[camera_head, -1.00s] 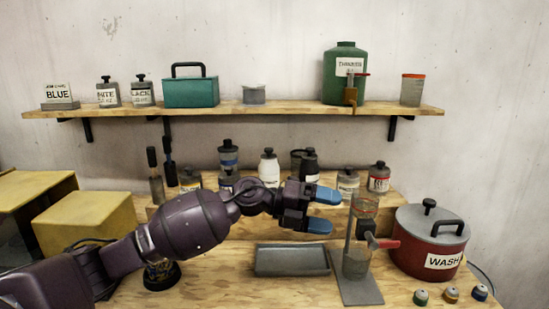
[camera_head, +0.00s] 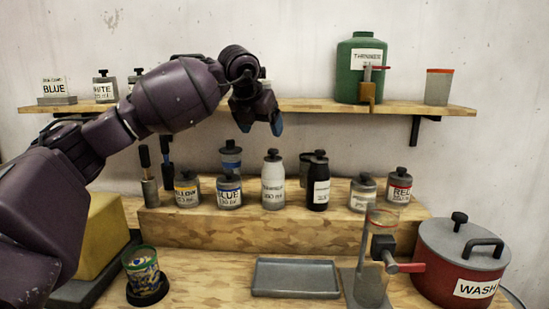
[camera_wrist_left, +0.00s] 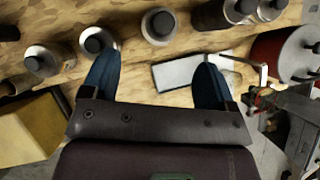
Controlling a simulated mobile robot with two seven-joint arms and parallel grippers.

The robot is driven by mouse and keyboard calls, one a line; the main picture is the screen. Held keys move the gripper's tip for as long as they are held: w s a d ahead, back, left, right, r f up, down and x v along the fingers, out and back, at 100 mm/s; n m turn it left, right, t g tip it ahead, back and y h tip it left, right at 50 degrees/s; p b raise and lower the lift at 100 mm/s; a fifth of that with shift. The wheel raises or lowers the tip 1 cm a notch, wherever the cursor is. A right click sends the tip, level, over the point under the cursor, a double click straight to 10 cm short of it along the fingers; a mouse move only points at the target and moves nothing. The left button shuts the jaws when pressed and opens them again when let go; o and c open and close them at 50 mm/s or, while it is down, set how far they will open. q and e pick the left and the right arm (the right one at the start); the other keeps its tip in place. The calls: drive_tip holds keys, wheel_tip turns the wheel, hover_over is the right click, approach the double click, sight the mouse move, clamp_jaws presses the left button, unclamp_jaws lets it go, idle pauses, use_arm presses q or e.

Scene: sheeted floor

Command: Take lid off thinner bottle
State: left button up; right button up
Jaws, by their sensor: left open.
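A large green jug (camera_head: 361,65) with a label that seems to begin "THIN" stands on the wall shelf, with a tap at its front. A pale bottle (camera_head: 272,184) with a black lid (camera_head: 272,155) stands upright on the wooden step; its label is hard to read, and it may be the thinner bottle. In the left wrist view a pale bottle with a black lid (camera_wrist_left: 162,22) shows beyond the fingers, probably the same one. My left gripper (camera_head: 262,125) is open and empty, pointing down above the step, apart from the bottles. My right gripper is not in view.
A black bottle (camera_head: 319,187) stands right of the pale bottle, and the blue jar (camera_head: 229,192) stands left. A grey tray (camera_head: 295,278) lies in front. The red WASH pot (camera_head: 462,262) is at right. The wall shelf (camera_head: 300,105) is close behind my gripper.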

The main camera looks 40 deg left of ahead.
sight(271, 150)
use_arm(q)
drive_tip(key=b+x, duration=0.1)
drive_tip(key=x, duration=0.9)
drive_tip(key=shift+d, duration=0.15)
drive_tip(key=shift+s+r, duration=0.1)
drive_tip(key=shift+r, duration=0.05)
drive_tip(key=shift+c, duration=0.2)
drive_tip(key=c, duration=0.9)
